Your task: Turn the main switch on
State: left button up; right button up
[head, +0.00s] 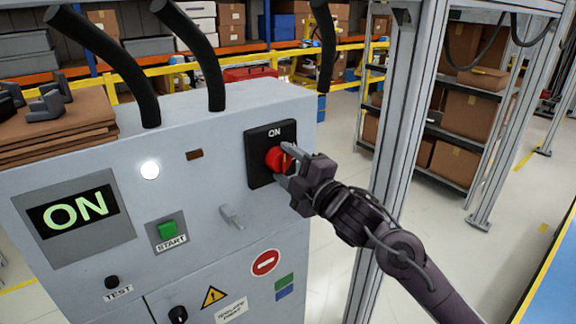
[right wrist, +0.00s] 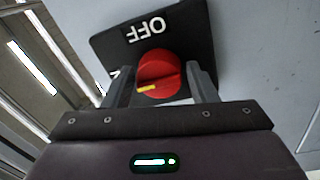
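The main switch is a red rotary knob (head: 275,160) on a black plate (head: 258,147) marked ON at the top. In the right wrist view the knob (right wrist: 160,72) shows upside down with OFF on the plate (right wrist: 190,28). Its yellow mark points to the left there. My right gripper (head: 283,166) is at the knob, with one finger on each side of it in the right wrist view (right wrist: 159,88). The fingers are apart, with narrow gaps beside the knob. The cabinet display (head: 75,212) reads ON and a white lamp (head: 150,170) is lit. My left gripper is not in view.
The grey cabinet (head: 215,180) also has a green START button (head: 167,230), a TEST knob (head: 112,282) and a small handle (head: 231,216). Thick black cables (head: 205,60) rise from its top. A metal frame post (head: 405,130) stands right, behind my right arm.

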jog(key=shift+o, duration=1.4)
jog(key=b+v, duration=0.2)
jog(key=v, duration=0.5)
jog(key=shift+s+d, duration=0.2)
jog(key=shift+s, duration=0.1)
jog(key=shift+f, duration=0.1)
